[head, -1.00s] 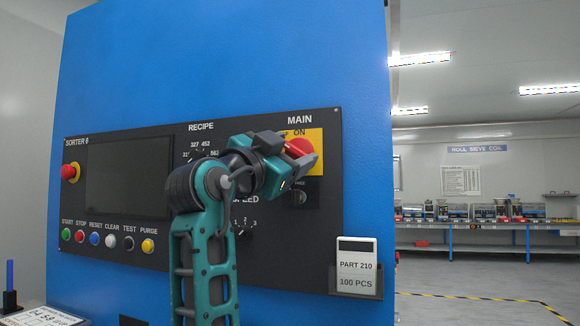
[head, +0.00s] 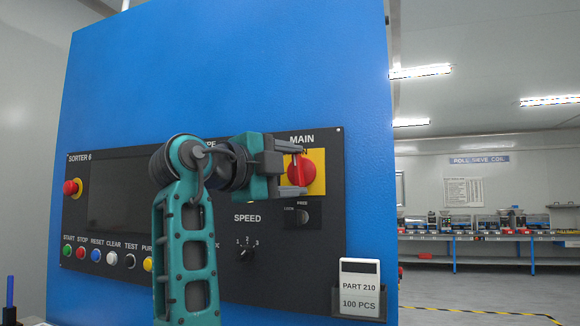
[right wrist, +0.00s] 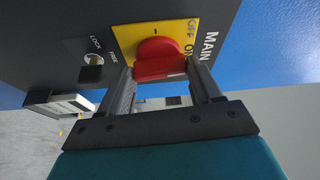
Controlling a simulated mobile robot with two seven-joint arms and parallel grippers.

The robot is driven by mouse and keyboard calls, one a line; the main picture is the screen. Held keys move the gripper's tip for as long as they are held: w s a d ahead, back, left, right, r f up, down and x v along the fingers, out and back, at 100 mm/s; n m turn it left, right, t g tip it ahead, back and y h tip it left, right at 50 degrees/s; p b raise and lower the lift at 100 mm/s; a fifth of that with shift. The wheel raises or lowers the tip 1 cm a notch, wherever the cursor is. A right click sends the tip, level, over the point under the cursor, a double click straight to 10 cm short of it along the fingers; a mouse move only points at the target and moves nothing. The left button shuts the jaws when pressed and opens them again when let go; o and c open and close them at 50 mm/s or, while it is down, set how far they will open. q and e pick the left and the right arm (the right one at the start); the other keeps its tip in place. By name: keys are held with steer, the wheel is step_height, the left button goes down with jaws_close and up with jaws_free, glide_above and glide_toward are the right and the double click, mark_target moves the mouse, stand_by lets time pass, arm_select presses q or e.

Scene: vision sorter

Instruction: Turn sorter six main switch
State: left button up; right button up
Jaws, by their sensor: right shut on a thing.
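The main switch is a red knob (head: 301,170) on a yellow plate (head: 318,160) under the word MAIN, at the upper right of the black panel. My right gripper (head: 297,173) reaches it from the left and is shut on the knob. In the right wrist view the red knob (right wrist: 158,58) sits between the two fingers, on the yellow plate (right wrist: 182,30) with OFF and ON markings. The gripper hides part of the plate in the head view. My left gripper is not in view.
The black panel (head: 300,240) labelled SORTER 6 is on a blue cabinet (head: 230,70). A lock/free key switch (head: 303,216) is just below the main switch, with a speed dial (head: 246,254) lower left. A PART 210 card holder (head: 359,290) sticks out at lower right.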

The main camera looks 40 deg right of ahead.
steer(key=shift+r+m, duration=0.1)
steer(key=shift+m, duration=0.5)
steer(key=shift+y, duration=0.3)
steer(key=o, duration=0.9)
steer(key=shift+o, duration=0.8)
steer(key=s+a, duration=0.1)
steer(key=a, duration=1.2)
